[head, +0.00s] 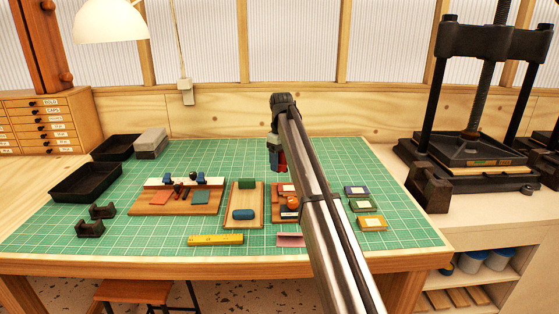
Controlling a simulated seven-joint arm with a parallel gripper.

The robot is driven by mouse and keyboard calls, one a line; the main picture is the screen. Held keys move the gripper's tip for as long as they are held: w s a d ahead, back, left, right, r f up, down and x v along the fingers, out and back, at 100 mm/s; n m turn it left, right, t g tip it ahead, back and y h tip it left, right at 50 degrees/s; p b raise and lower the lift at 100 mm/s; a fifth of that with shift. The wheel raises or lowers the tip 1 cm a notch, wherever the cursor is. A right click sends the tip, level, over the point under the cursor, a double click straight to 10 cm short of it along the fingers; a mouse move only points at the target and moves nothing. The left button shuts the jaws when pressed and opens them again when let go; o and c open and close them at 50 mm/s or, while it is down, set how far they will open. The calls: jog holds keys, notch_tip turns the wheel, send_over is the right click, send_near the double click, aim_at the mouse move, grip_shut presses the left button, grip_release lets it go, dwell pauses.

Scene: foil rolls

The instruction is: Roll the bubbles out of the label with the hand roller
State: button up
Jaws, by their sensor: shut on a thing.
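My gripper (276,140) points down over the back middle of the green mat, at the end of my arm. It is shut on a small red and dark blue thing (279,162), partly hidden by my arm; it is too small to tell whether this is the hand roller. A reddish-brown board (276,213) lies nearer the front, partly behind my arm, with pale pieces and an orange rounded thing (292,203) on it. I cannot make out the label or any bubbles.
The gridded green mat (130,225) covers the table. A wooden tray (244,199) holds a blue cylinder (243,214) and a green block. A wooden rack (150,203), black trays (86,180), a yellow bar (215,239) and small labelled blocks (372,223) surround it. A press (470,150) stands right.

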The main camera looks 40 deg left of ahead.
aim_at(282, 188)
jog(key=shift+f, duration=3.5)
jog(key=shift+w+d+f, duration=0.3)
jog(key=shift+w+d, duration=0.15)
jog(key=shift+d, duration=0.05)
jog(key=shift+c, duration=0.4)
jog(key=shift+w+d, duration=1.6)
jog(key=shift+s+a, duration=2)
jog(key=shift+a, duration=0.05)
notch_tip(282, 188, up, 2)
jog(key=shift+a+r, duration=0.1)
jog(key=shift+a, duration=0.05)
jog(key=shift+s+r, duration=0.1)
jog(key=shift+r, duration=2.95)
